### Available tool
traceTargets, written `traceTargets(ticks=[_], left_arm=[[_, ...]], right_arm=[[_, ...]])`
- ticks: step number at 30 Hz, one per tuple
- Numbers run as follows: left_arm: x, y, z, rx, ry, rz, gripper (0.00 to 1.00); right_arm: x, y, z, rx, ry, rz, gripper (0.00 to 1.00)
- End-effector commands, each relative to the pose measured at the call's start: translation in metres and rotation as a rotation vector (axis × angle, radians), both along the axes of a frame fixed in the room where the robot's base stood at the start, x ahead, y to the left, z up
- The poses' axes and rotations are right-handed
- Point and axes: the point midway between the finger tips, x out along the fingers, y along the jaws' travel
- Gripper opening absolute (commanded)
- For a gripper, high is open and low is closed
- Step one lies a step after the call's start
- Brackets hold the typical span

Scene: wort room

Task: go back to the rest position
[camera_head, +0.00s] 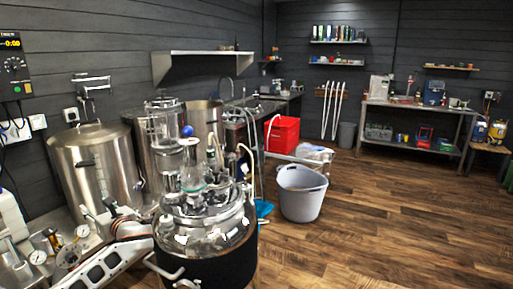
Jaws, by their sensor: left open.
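My left gripper (98,214) is at the lower left, low over the cluttered bench and in front of the large steel pot (92,170). It is open, and I see nothing held between its fingers. My pale arm comes in below it from the lower left edge. A steel vessel with a domed, fitting-covered lid (205,225) stands to the right of the gripper, apart from it in the picture. My right gripper does not show.
Pressure gauges (38,257) crowd the lower left. A second steel pot (205,125) stands behind the vessel. A grey bucket (301,195) and a red bin (282,134) stand to the right. A shelved table (415,110) is at the back. The wooden floor (400,220) at right is clear.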

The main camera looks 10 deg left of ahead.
Motion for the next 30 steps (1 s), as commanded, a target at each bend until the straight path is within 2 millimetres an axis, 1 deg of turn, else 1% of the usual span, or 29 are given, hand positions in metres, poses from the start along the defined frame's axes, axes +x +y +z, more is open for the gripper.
traceTargets(ticks=[1,2,3,5,6,8,9,11,12,14,15,17,18,20,21,24,27,30], left_arm=[[-0.006,-0.008,-0.039,-0.085,-0.020,-0.047,0.41],[-0.009,-0.014,-0.060,-0.137,-0.040,-0.072,0.41],[-0.015,-0.021,-0.085,-0.210,-0.066,-0.102,0.41],[-0.025,-0.034,-0.124,-0.327,-0.105,-0.141,0.41],[-0.034,-0.042,-0.149,-0.407,-0.131,-0.161,0.41],[-0.049,-0.057,-0.185,-0.535,-0.173,-0.185,0.41],[-0.061,-0.068,-0.208,-0.622,-0.200,-0.195,0.41],[-0.080,-0.084,-0.239,-0.756,-0.244,-0.202,0.41],[-0.094,-0.094,-0.259,-0.846,-0.274,-0.200,0.41],[-0.116,-0.111,-0.284,-0.981,-0.317,-0.189,0.41],[-0.132,-0.122,-0.300,-1.071,-0.348,-0.176,0.41],[-0.157,-0.139,-0.319,-1.205,-0.393,-0.149,0.41],[-0.174,-0.150,-0.331,-1.294,-0.424,-0.124,0.41],[-0.200,-0.166,-0.345,-1.424,-0.471,-0.081,0.41],[-0.216,-0.175,-0.352,-1.506,-0.502,-0.048,0.41],[-0.252,-0.196,-0.361,-1.685,-0.575,0.037,0.41],[-0.281,-0.212,-0.364,-1.827,-0.635,0.118,0.41],[-0.306,-0.225,-0.364,-1.939,-0.687,0.194,0.41]], right_arm=[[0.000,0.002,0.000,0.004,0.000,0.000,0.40],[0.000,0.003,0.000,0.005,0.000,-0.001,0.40],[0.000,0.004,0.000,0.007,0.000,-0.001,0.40],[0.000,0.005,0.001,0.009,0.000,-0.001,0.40],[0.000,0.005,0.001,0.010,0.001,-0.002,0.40],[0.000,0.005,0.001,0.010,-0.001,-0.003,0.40],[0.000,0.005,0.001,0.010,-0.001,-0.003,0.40],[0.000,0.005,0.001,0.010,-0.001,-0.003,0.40],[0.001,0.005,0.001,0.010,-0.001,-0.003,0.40],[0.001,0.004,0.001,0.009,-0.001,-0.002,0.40],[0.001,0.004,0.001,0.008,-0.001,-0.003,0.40],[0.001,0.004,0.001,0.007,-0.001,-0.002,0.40],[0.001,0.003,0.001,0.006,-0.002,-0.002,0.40],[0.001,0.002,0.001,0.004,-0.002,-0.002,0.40],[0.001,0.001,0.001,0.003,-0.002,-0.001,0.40],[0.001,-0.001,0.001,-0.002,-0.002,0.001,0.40],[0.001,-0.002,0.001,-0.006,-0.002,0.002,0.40],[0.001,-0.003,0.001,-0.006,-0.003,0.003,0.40]])
